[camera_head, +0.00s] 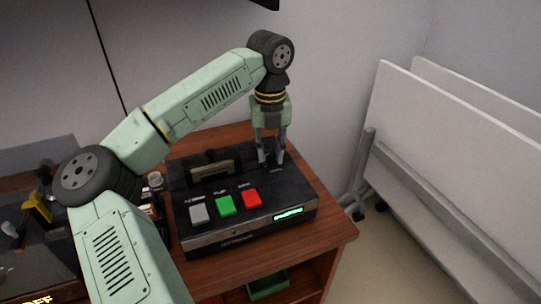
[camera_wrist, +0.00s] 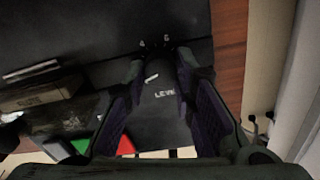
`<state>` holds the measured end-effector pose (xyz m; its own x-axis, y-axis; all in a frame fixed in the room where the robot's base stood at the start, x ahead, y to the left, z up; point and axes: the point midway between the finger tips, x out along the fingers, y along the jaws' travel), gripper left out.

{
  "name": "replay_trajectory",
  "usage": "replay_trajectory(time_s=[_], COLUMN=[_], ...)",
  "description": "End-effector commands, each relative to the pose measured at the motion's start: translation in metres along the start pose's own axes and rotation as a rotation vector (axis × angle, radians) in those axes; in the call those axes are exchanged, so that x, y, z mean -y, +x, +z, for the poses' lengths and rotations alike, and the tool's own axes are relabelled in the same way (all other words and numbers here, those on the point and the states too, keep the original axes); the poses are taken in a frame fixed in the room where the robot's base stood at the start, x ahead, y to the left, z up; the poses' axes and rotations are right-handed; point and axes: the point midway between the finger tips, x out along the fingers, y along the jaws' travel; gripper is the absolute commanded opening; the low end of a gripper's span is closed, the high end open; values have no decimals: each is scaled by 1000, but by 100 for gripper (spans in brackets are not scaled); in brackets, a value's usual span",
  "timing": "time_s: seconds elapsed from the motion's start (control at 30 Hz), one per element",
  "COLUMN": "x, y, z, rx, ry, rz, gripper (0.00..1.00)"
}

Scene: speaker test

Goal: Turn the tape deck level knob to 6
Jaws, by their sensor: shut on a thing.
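The tape deck (camera_head: 205,239) is a black box on a wooden cabinet. My gripper (camera_head: 270,160) points straight down at its back right corner. In the wrist view my gripper (camera_wrist: 160,70) has its two fingers closed around the dark level knob (camera_wrist: 158,66), which is hard to make out against the black top. A short white mark (camera_wrist: 152,78) shows between the fingers, tilted. The digits 4 and 6 show just beyond the fingertips, and part of the word "LEVEL" shows between the fingers. The knob's exact setting cannot be read. In the head view the fingers hide the knob.
The deck has a grey button (camera_head: 199,213), a green button (camera_head: 225,205), a red button (camera_head: 252,199) and a lit green display (camera_head: 288,214). A raised brownish part (camera_head: 212,170) stands left of my gripper. White boards (camera_head: 440,130) lean at the right.

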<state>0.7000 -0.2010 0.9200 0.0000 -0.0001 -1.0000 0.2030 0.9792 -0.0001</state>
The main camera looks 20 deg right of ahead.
Motion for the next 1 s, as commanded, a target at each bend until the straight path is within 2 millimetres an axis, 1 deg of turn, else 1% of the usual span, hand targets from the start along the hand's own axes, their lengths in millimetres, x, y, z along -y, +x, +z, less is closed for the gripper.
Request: replay_trajectory(time_s=[0.03,1.0], x=[-1,-3], y=[2,0], z=[0,2], rx=[2,0], ry=[44,965], rz=[2,1], gripper=[0,0])
